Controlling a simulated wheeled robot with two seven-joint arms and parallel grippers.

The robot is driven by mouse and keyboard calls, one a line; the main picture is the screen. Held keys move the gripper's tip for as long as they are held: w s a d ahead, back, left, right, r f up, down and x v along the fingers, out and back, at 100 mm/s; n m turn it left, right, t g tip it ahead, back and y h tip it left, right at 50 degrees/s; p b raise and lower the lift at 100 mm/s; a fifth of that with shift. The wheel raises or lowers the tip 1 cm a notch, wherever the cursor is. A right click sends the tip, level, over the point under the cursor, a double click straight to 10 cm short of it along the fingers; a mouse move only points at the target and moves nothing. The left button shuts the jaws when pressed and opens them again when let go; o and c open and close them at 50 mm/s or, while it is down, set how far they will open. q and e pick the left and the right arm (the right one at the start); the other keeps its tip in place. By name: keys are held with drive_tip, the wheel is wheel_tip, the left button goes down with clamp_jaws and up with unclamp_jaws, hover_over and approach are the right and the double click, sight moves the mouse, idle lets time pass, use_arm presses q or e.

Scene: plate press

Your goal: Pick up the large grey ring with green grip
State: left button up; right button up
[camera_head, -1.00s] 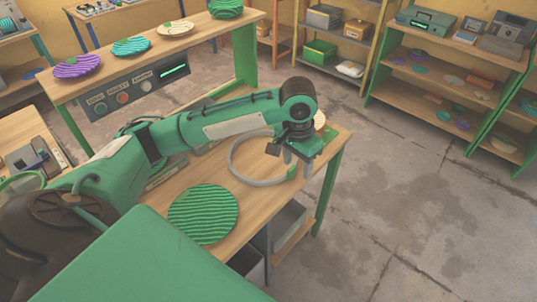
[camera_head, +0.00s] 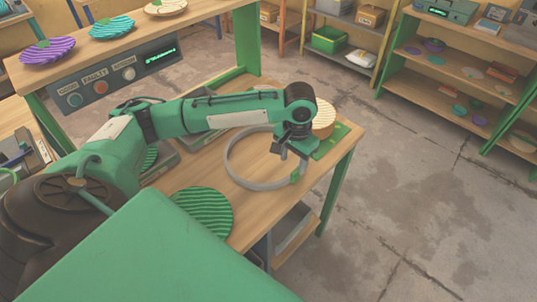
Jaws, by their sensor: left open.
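The large grey ring (camera_head: 247,182) lies on the wooden workbench (camera_head: 215,172). Its green grip (camera_head: 296,177) is on the ring's right side. My left gripper (camera_head: 291,157) is open and empty, with its fingers pointing down over the right part of the ring, just above and behind the green grip in the picture. I cannot tell the exact height between the fingers and the ring. My arm hides part of the ring's far side. My right gripper is not in view.
A green ridged plate (camera_head: 203,212) lies on the bench, left of the ring. A cream ridged disc (camera_head: 323,115) stands at the far right corner on a green mat (camera_head: 331,141). A raised shelf with a button panel (camera_head: 116,78) and plates is behind. Open floor lies right.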

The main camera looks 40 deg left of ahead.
sight(294, 172)
use_arm(q)
drive_tip(key=shift+d+f, duration=0.15)
drive_tip(key=shift+f, duration=0.5)
drive_tip(key=f, duration=0.1)
drive_tip(key=f+p, duration=0.1)
drive_tip(key=f, duration=0.1)
drive_tip(key=shift+d+f, duration=0.2)
drive_tip(key=shift+f, duration=0.3)
drive_tip(key=shift+c, duration=0.9)
drive_tip(key=c, duration=0.9)
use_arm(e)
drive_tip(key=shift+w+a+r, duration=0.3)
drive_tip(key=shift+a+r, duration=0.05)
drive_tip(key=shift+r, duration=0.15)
